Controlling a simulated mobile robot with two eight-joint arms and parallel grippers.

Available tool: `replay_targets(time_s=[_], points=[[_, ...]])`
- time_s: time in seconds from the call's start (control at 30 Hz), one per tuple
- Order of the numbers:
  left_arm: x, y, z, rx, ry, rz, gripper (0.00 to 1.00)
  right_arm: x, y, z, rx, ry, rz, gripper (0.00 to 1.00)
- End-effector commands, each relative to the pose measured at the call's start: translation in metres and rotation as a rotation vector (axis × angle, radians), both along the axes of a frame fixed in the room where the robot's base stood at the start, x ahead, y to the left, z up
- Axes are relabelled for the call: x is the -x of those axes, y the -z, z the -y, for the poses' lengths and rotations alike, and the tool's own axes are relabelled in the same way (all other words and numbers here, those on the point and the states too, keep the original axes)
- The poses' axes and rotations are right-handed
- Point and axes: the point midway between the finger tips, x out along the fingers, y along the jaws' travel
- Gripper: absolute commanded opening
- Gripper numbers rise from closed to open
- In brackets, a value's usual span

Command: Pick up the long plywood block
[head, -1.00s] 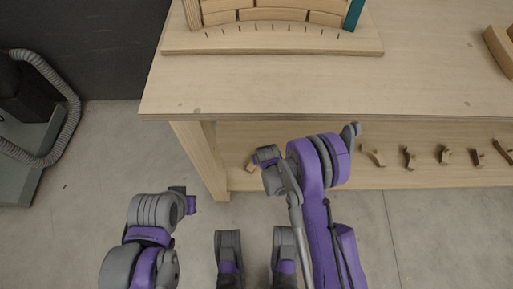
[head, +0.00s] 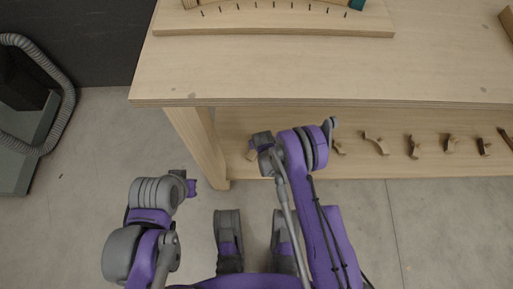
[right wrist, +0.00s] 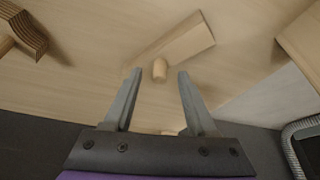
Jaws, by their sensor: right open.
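A long plywood block (right wrist: 175,45) lies on a pale wood surface in the right wrist view, slanting up to the right. A short round peg (right wrist: 159,71) shows at its near side. My right gripper (right wrist: 160,78) is open, its fingers on either side of the peg in the picture; I see no contact. In the head view a small wooden piece (head: 251,155) shows beside my right wrist on the low shelf; I cannot tell if it is the block's end. My left gripper (head: 191,188) hangs over the floor, its jaws unclear.
The workbench top (head: 300,70) overhangs the low shelf (head: 420,168). A bench leg (head: 196,140) stands left of my right arm. Several small curved wooden pieces (head: 413,147) lie along the shelf.

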Motion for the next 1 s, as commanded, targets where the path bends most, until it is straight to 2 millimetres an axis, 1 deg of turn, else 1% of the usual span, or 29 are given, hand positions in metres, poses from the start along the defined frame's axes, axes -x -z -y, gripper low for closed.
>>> replay_targets(time_s=[0.03, 0.1, 0.3, 0.47, 0.6, 0.63, 1.0], points=[[-0.0003, 0.0012, 0.0, 0.0, 0.0, 0.0, 0.0, -0.0018, 0.0043, -0.0003, 0.0, 0.0, 0.0, 0.57], [-0.0003, 0.0014, 0.0, 0.0, 0.0, 0.0, 0.0, -0.0027, 0.0067, -0.0006, 0.0, 0.0, 0.0, 0.57], [-0.0003, 0.0011, 0.0, 0.0, 0.0, 0.0, 0.0, -0.0025, 0.0065, -0.0006, 0.0, 0.0, 0.0, 0.57], [-0.0003, 0.0011, 0.0, 0.0, 0.0, 0.0, 0.0, -0.0024, 0.0063, -0.0006, 0.0, 0.0, 0.0, 0.28], [-0.0002, 0.0011, 0.0, 0.0, 0.0, 0.0, 0.0, -0.0024, 0.0063, -0.0006, 0.0, 0.0, 0.0, 0.03], [-0.0002, 0.0011, 0.0, 0.0, 0.0, 0.0, 0.0, -0.0024, 0.0062, -0.0005, 0.0, 0.0, 0.0, 0.0], [-0.0002, 0.0011, 0.0, 0.0, 0.0, 0.0, 0.0, -0.0025, 0.0062, -0.0006, 0.0, 0.0, 0.0, 0.0]])
